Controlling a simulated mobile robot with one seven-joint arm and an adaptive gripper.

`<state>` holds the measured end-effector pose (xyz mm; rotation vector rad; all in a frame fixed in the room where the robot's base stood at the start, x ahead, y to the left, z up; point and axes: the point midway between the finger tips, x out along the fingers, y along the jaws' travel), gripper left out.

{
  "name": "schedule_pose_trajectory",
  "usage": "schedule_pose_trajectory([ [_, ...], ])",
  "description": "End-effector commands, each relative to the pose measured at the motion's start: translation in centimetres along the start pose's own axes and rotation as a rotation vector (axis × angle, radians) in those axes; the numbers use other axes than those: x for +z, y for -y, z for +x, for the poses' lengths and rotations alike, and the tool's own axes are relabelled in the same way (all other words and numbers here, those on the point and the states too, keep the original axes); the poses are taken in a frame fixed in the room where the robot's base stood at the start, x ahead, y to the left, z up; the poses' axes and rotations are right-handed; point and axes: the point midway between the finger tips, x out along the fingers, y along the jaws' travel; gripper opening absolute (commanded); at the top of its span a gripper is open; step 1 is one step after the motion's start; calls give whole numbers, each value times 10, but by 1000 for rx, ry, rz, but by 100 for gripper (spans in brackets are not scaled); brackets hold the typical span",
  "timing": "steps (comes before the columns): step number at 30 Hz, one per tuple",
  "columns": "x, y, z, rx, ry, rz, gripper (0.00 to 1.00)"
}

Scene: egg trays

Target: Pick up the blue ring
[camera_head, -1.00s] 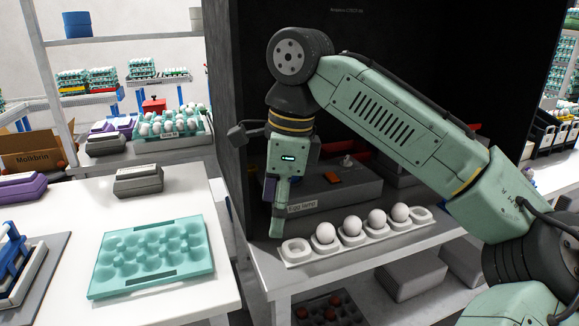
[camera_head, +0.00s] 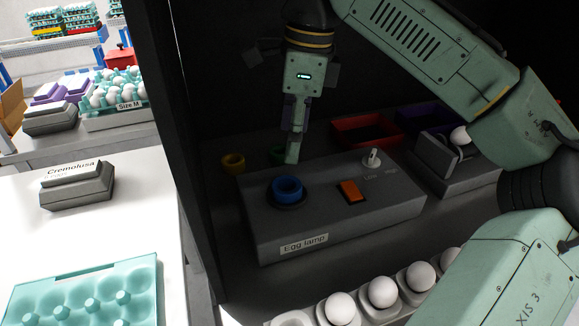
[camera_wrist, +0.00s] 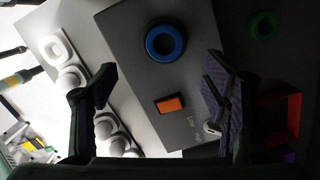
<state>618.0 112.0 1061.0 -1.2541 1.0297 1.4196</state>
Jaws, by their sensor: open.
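The blue ring (camera_head: 287,189) sits on the top of the grey egg lamp box (camera_head: 290,243), at its left end. In the wrist view the blue ring (camera_wrist: 165,42) lies ahead of the fingers, above the gap between them in the picture. My gripper (camera_head: 293,150) is over the back part of the lamp box in the head view, apart from the ring. In the wrist view my gripper (camera_wrist: 160,82) shows its two fingers wide apart with nothing between them but the box surface below.
A green ring (camera_wrist: 263,25) and a yellow ring (camera_head: 232,163) lie behind the box. The box carries an orange switch (camera_head: 351,191) and a knob (camera_head: 371,158). A white egg holder (camera_head: 364,313) with eggs stands in front. A dark wall (camera_head: 190,150) rises at left.

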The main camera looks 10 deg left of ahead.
Motion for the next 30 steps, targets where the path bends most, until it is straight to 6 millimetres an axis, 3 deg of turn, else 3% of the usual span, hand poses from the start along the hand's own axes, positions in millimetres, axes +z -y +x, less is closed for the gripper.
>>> schedule_pose_trajectory([
  [4, -1, 0, 10, 2, -2, 0, 68],
  [12, 0, 0, 49, 1, -1, -1, 68],
  [19, -2, 2, 67, 2, -1, 0, 68],
  [25, -2, 4, 98, 2, -1, -1, 68],
  [30, -2, 5, 108, 0, 1, -1, 68],
])
